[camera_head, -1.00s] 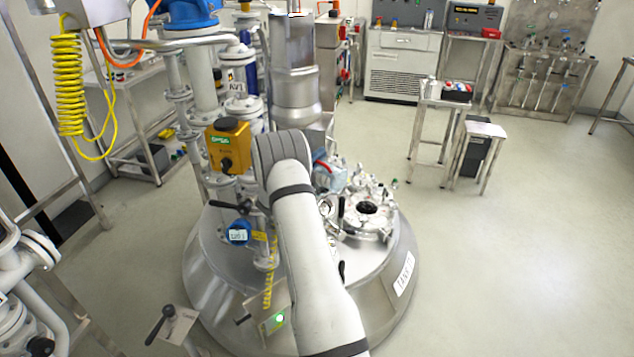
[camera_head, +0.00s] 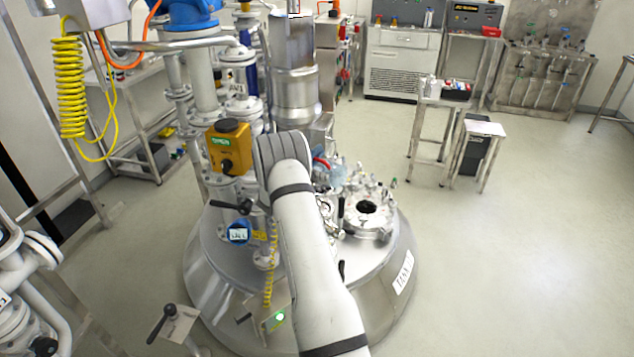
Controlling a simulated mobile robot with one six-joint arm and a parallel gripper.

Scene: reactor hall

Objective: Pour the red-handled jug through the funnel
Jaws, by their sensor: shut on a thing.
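The red-handled jug (camera_head: 333,175) is a small, pale blue, see-through vessel above the tank lid, just right of my arm's wrist. Its red handle (camera_head: 321,162) faces my wrist, and the jug looks tilted. My gripper (camera_head: 316,154) is mostly hidden behind my wrist; the little that shows is at the handle, shut on it. I cannot make out a funnel for certain among the crowded metal fittings below and right of the jug. I cannot tell whether liquid is flowing.
The steel tank (camera_head: 215,275) has a round port with a dark opening (camera_head: 367,207) at the right of its lid. A yellow valve box (camera_head: 228,146), a blue gauge (camera_head: 238,232) and tall pipework crowd the left. The floor at right is clear up to a small table (camera_head: 484,128).

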